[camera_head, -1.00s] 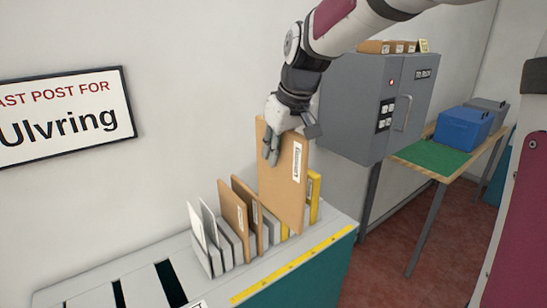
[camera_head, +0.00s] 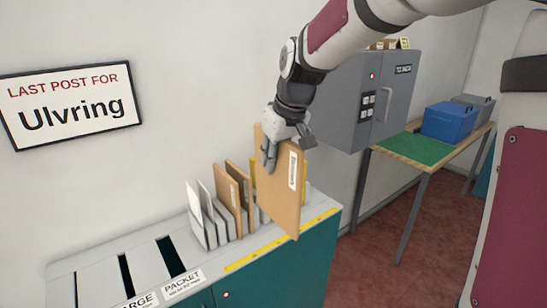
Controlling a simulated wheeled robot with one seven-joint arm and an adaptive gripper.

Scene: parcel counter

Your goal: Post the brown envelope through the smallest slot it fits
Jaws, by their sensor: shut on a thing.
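My gripper (camera_head: 279,150) is shut on the top edge of a large brown envelope (camera_head: 280,195) with a white label. The envelope hangs nearly upright, a little tilted, at the right end of the counter. Its lower corner shows in front of the counter's front edge. The counter top (camera_head: 100,262) has dark slots at the left: one slot (camera_head: 172,256) above a "PACKET" label (camera_head: 183,284), another slot (camera_head: 126,275) above a label ending in "ARGE" (camera_head: 140,302), and a narrower slot (camera_head: 75,291) at the picture's edge.
A rack beside the held envelope holds white envelopes (camera_head: 196,215) and smaller brown envelopes (camera_head: 228,197). A yellow strip (camera_head: 262,252) runs along the counter's front. A grey cabinet (camera_head: 345,95) and a table with a green mat (camera_head: 415,148) and blue box (camera_head: 449,122) stand at right.

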